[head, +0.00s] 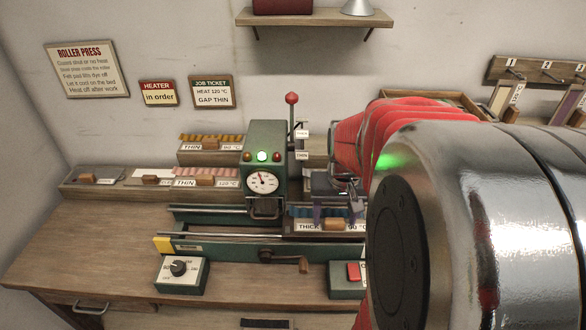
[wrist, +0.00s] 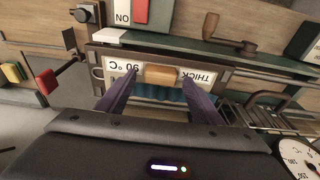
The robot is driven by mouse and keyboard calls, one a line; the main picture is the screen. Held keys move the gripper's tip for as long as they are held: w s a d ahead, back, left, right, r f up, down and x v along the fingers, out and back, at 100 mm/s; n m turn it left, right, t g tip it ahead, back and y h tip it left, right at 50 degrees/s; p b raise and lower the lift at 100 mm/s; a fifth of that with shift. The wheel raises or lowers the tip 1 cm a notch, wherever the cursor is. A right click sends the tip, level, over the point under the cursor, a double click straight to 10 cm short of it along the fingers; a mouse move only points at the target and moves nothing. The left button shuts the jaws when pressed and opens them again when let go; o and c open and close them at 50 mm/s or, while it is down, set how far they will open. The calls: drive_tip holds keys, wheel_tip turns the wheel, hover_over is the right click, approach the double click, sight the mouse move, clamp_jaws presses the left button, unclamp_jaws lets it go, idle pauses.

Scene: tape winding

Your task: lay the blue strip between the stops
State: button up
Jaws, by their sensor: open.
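The blue strip (head: 327,211) is a ribbed blue band on a holder labelled THICK 90 °C, right of the press's front. In the wrist view the blue strip (wrist: 165,93) lies behind the wooden handle (wrist: 160,75) of that label. My gripper (wrist: 158,78) is open, with its two purple fingers on either side of the handle and strip; I cannot tell whether they touch. In the head view my gripper (head: 337,210) is over the holder, partly hidden by my arm. I cannot clearly make out the stops.
The green roller press (head: 265,150) has a dial and a lit green lamp. Other labelled strip holders (head: 205,180) stand left of it. A heater knob box (head: 180,272), a crank (head: 290,260) and a red-switch box (head: 347,275) are at the front.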

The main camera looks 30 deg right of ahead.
wheel_tip(320, 180, up, 13)
drive_tip(key=s+a, duration=0.1)
drive_tip(key=s, duration=0.1)
drive_tip(key=shift+a+r, duration=0.2)
drive_tip(key=shift+w, duration=0.1)
idle(0.3)
drive_tip(key=a+f+n+t, duration=0.1)
drive_tip(key=a+n, duration=0.1)
drive_tip(key=a, duration=0.5)
drive_tip(key=s+a+f+n+t, duration=0.1)
drive_tip(key=a+n, duration=0.1)
drive_tip(key=a, duration=0.5)
drive_tip(key=s+a+f+n+t+y, duration=0.1)
drive_tip(key=a+n+t, duration=0.1)
drive_tip(key=a, duration=0.5)
drive_tip(key=shift+n, duration=0.4)
drive_tip(key=shift+a, duration=0.1)
idle(0.4)
